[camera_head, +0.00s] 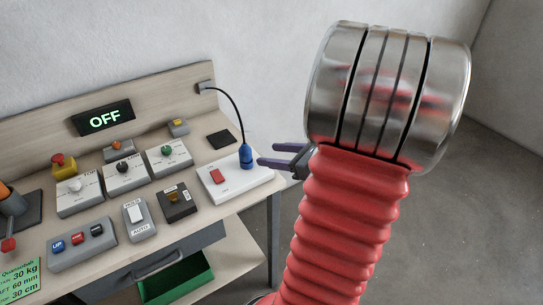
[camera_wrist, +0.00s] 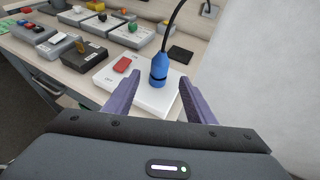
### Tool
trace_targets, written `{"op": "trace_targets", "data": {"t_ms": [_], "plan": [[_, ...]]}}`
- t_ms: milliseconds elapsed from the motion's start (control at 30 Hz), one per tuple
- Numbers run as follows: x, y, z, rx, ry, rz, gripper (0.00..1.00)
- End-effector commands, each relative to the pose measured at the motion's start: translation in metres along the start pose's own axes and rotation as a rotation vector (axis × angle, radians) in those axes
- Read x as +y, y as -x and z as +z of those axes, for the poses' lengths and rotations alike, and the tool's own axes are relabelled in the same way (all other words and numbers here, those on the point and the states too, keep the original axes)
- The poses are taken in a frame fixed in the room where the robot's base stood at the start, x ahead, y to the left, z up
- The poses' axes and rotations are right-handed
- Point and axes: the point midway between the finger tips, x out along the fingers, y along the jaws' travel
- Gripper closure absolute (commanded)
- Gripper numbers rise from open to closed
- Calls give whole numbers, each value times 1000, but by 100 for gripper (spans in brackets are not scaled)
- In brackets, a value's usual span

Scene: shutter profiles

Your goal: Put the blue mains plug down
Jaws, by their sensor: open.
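The blue mains plug (camera_head: 246,156) stands upright on the right part of a white switch panel (camera_head: 232,187), with a black cable rising from its top. The plug also shows in the wrist view (camera_wrist: 159,70), centred between my two purple fingers. My gripper (camera_head: 268,154) is open, and its fingers point toward the plug from the right. In the wrist view a gap shows between the plug and each finger of my gripper (camera_wrist: 159,92). Whether the plug is seated in a socket I cannot tell; its base is against the panel.
A red rocker switch (camera_head: 216,176) sits on the panel left of the plug. The cable (camera_head: 232,98) arcs to a wall outlet on the backboard. A black square pad (camera_head: 219,139) lies behind the panel. Several control boxes fill the bench to the left. An OFF display (camera_head: 104,119) hangs behind.

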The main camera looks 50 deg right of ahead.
Motion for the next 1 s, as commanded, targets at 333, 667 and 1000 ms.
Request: {"op": "trace_targets", "data": {"t_ms": [333,667,1000], "plan": [[0,0,0,0,0,0,50],[46,-19,16,56,175,125,50],[166,-38,35,178,706,452,50]]}}
